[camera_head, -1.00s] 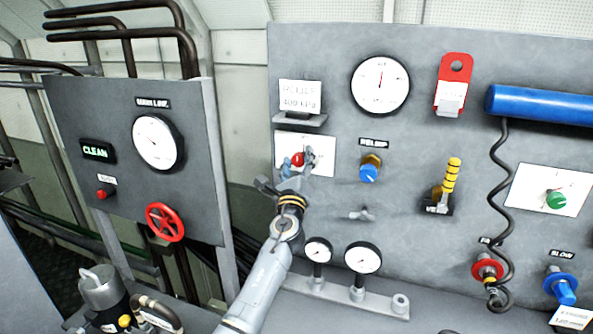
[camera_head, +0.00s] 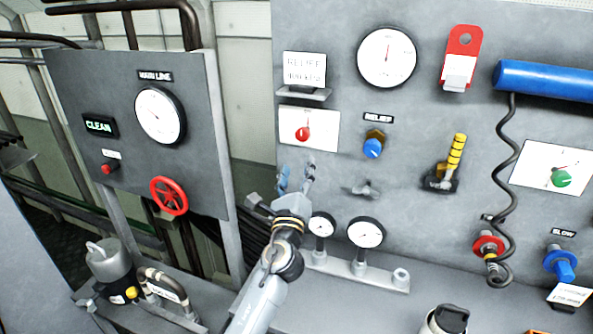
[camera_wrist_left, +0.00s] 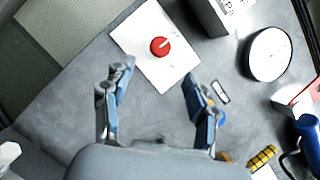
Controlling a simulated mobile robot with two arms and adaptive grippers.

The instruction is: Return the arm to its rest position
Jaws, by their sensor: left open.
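My left gripper (camera_head: 295,180) is open and empty in the head view, in front of the grey panel (camera_head: 400,215). It is below the white plate with the red knob (camera_head: 302,133) and apart from it. In the left wrist view the two fingers of my left gripper (camera_wrist_left: 155,100) are spread wide, with nothing between them. The red knob (camera_wrist_left: 160,46) on its white plate lies beyond the fingertips there. My left arm (camera_head: 262,290) comes up from the bottom of the head view. My right gripper is in neither view.
Two small gauges (camera_head: 366,233) stand just right of my left gripper. The blue relief knob (camera_head: 373,148) and yellow-striped lever (camera_head: 456,160) are on the panel. A red handwheel (camera_head: 169,195) is on the left panel.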

